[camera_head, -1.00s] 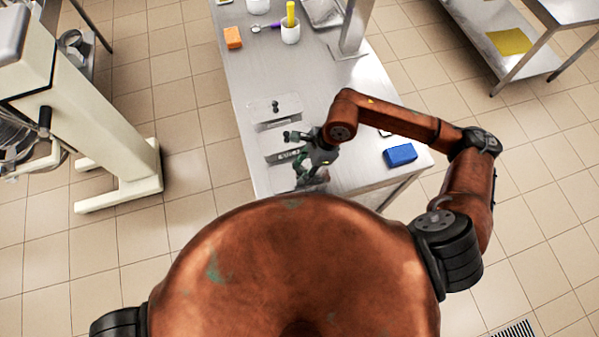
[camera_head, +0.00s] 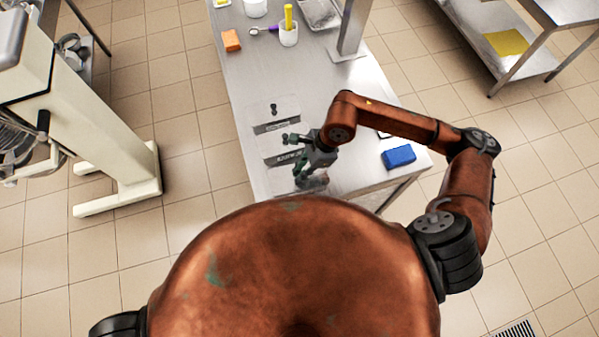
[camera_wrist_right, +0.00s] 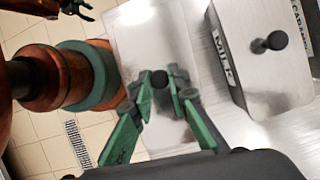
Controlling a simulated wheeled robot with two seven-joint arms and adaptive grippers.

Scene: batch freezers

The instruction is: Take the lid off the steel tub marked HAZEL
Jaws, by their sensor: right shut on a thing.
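My right gripper (camera_head: 312,172) is low over the near end of the steel table. In the right wrist view its green-and-black fingers (camera_wrist_right: 160,82) are closed around a black knob (camera_wrist_right: 160,78) on a plain steel lid (camera_wrist_right: 143,35). I cannot tell whether this lid sits on its tub or is lifted. No label on that tub is readable, and HAZEL cannot be read anywhere. A tub marked MILK (camera_wrist_right: 238,85), lidded with a black knob, stands beside it. A dark gripper, probably my left (camera_wrist_right: 76,8), shows small at the wrist view's top edge; its fingers are unclear.
Behind MILK stands another labelled tub, partly read as CARA (camera_wrist_right: 300,18). On the table (camera_head: 290,80) are a blue block (camera_head: 398,156), an orange block (camera_head: 231,40), a white cup (camera_head: 289,36) and a steel post (camera_head: 352,30). The table's middle is clear.

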